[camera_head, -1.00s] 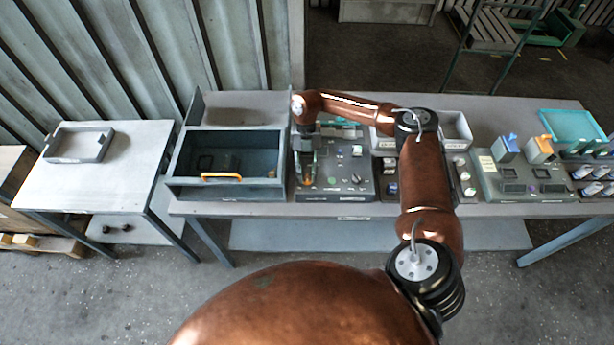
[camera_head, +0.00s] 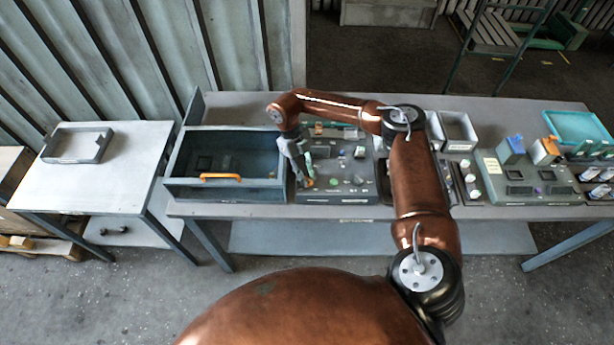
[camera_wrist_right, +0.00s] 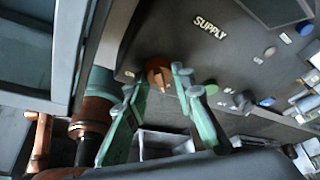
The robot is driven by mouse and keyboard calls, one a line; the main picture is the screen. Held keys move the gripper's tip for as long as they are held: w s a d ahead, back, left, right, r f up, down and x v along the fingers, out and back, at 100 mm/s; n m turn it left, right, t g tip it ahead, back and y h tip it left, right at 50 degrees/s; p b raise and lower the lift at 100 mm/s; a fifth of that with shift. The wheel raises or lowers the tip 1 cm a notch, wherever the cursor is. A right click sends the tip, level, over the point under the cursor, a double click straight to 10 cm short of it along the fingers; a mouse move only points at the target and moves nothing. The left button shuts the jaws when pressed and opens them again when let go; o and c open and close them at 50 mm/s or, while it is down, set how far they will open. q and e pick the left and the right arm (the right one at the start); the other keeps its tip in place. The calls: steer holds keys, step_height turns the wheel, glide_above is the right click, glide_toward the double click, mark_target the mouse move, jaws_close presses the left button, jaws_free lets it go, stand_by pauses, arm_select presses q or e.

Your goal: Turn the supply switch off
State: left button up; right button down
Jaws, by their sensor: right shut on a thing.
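The grey control panel (camera_head: 350,187) lies on the workbench, right of the blue-grey drawer box. In the right wrist view, the panel (camera_wrist_right: 225,60) carries a white SUPPLY label (camera_wrist_right: 210,27). The supply switch, an orange-brown knob with a pointed ridge (camera_wrist_right: 160,74), is below and left of that label. It also shows as a small orange spot in the head view (camera_head: 308,183). My right gripper (camera_wrist_right: 155,88) is shut on this knob, its green fingers on either side. In the head view, the right gripper (camera_head: 303,178) reaches down, tilted, at the panel's left edge. My left gripper is not in view.
The blue-grey drawer box (camera_head: 180,182) with an orange handle (camera_head: 221,177) stands close left of my right gripper. More panels with switches (camera_head: 535,188) and a teal tray (camera_head: 575,127) are at the right. A side table (camera_head: 100,175) stands at the left.

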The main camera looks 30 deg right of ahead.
stand_by(0.3)
steer(key=c, duration=1.7)
jaws_free()
steer(key=shift+o, duration=0.2)
steer(key=shift+w+r, duration=0.1)
steer(key=shift+r, duration=0.1)
steer(key=v, duration=1.1)
steer(key=shift+r, duration=0.25)
steer(key=shift+w+a, duration=0.1)
steer(key=shift+a, duration=0.05)
